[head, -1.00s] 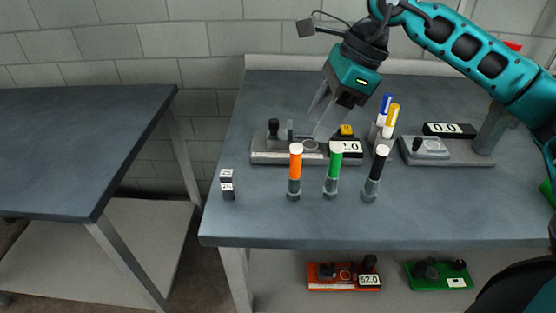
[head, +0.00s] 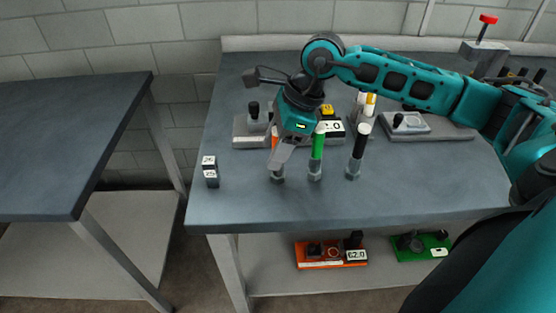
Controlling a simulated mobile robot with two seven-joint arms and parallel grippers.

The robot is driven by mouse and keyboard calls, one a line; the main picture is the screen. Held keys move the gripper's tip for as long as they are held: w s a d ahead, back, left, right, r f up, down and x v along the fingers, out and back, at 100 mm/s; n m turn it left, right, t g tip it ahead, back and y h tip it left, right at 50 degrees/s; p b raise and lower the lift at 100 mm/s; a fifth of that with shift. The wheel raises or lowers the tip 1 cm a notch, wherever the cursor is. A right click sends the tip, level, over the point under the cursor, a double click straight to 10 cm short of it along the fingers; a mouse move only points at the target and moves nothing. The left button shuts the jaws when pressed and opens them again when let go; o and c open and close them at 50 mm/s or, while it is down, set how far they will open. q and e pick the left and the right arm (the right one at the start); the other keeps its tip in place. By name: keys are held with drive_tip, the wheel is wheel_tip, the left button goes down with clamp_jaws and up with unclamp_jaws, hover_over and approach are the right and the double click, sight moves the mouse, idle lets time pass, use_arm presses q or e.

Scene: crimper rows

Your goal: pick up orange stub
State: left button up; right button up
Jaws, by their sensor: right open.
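The orange stub (head: 274,139) stands upright in a small grey holder (head: 278,178) near the front of the bench. Only a strip of its orange body shows, as my right gripper covers most of it. My right gripper (head: 280,162) is open and points down at the stub, its pale fingers in front of or around it; I cannot tell which. My left gripper is not in view.
A green stub (head: 317,147) and a black stub (head: 359,149) stand close to the right. A crimper (head: 250,128) is behind, with another device (head: 408,124) at the back right. Small label blocks (head: 210,172) sit left. The bench's front is clear.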

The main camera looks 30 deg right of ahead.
drive_tip(key=shift+w+a+f, duration=0.1)
drive_tip(key=shift+a+f, duration=0.1)
drive_tip(key=shift+f, duration=0.25)
clamp_jaws()
